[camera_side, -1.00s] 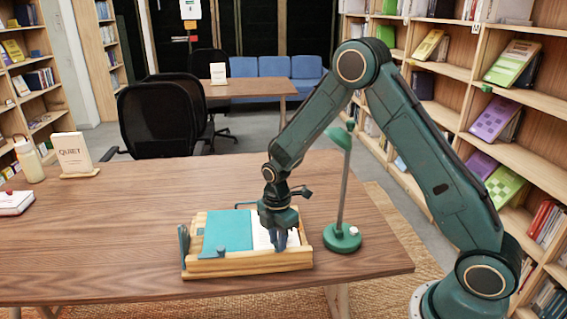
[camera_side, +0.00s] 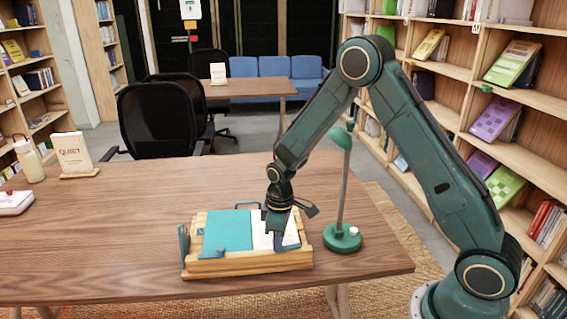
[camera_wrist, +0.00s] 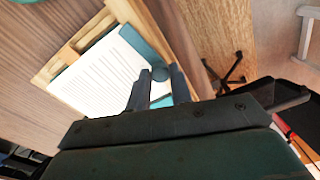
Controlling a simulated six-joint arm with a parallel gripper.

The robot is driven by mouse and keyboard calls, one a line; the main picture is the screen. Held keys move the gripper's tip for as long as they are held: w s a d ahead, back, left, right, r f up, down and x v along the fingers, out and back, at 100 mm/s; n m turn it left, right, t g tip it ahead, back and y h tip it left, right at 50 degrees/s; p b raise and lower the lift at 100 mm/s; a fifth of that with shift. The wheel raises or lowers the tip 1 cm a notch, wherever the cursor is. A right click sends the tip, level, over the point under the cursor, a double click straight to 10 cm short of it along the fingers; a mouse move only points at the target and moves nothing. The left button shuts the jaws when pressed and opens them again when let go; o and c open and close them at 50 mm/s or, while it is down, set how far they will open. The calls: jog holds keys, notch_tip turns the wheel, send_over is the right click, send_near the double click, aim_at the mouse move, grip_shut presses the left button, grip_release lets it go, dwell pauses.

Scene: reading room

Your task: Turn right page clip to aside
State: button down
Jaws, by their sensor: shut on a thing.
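An open book with a teal left side (camera_side: 228,231) and a white printed right page (camera_side: 290,232) lies on a wooden stand (camera_side: 250,266) on the table. My gripper (camera_side: 279,247) is low over the right page. In the wrist view my gripper (camera_wrist: 158,88) has its two fingers around a small round dark clip knob (camera_wrist: 160,74) at the edge of the white page (camera_wrist: 98,72). The fingers are shut on this right page clip. In the side view my gripper hides the clip. A grey-blue upright piece (camera_side: 184,245) stands at the stand's left end.
A green desk lamp (camera_side: 342,236) stands close to the right of the stand. A cream book sign (camera_side: 74,155), a bottle (camera_side: 28,160) and a white-and-red box (camera_side: 15,202) are at the far left. The table between them and the stand is clear.

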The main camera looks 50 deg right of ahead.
jog(key=shift+m, duration=0.9)
jog(key=c, duration=1.3)
grip_release()
jog(key=shift+o, duration=0.2)
jog(key=shift+r, duration=0.1)
notch_tip(320, 180, up, 14)
jog(key=shift+s+d+f, duration=0.2)
jog(key=shift+s, duration=0.05)
